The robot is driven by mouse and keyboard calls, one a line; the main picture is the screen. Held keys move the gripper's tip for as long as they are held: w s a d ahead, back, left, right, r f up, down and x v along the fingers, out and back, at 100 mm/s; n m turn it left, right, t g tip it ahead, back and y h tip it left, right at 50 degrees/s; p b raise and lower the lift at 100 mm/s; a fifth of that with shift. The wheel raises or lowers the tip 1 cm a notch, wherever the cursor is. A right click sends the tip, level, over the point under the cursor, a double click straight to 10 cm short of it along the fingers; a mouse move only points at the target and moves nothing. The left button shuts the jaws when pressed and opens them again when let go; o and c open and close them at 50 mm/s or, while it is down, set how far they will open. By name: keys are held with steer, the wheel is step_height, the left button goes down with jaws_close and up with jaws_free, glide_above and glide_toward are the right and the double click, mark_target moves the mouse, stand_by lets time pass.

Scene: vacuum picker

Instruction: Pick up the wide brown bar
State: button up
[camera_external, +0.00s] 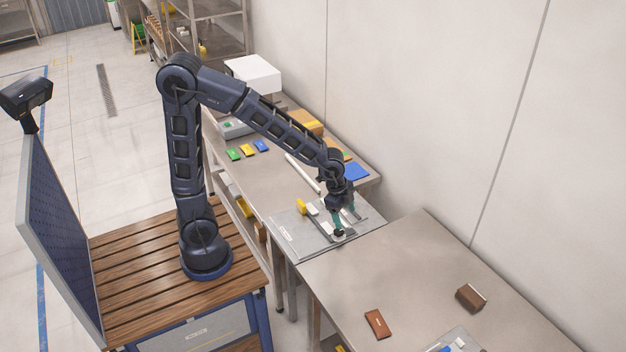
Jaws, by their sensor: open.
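Two brown pieces lie on the near right table. One is a flat reddish-brown bar (378,323) near its left edge. The other is a thicker dark brown block (470,298) with a pale edge, further back to the right. I cannot tell for certain which is the wide brown bar. My gripper (346,219) points down over the grey plate (290,237) on the adjoining table, well to the left of and behind both brown pieces. It is open, with teal fingers; nothing is clearly held.
The grey plate carries a yellow piece (301,206), white blocks and dark strips. Green, yellow and blue pieces (262,146) lie further back. A grey tray (433,347) with small pieces is cut off at the bottom edge. The near table (420,255) is clear between plate and brown pieces. A wall stands behind.

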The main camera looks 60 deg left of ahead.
steer(key=d+f+m+g+h, duration=0.1)
steer(key=d+f+m, duration=0.3)
steer(key=d+f, duration=0.5)
steer(key=m+g+h, duration=0.2)
steer(key=m, duration=0.1)
glide_toward(378, 321)
steer(key=shift+s+d+f, duration=0.15)
steer(key=shift+d+f, duration=0.2)
steer(key=shift+f, duration=0.15)
steer(key=shift+s+d+f, duration=0.15)
steer(key=shift+d+f, duration=0.2)
steer(key=shift+f, duration=0.2)
steer(key=shift+x, duration=2.8)
steer(key=shift+w+a, duration=0.15)
steer(key=shift+a, duration=0.05)
steer(key=c, duration=1.1)
steer(key=shift+r, duration=0.1)
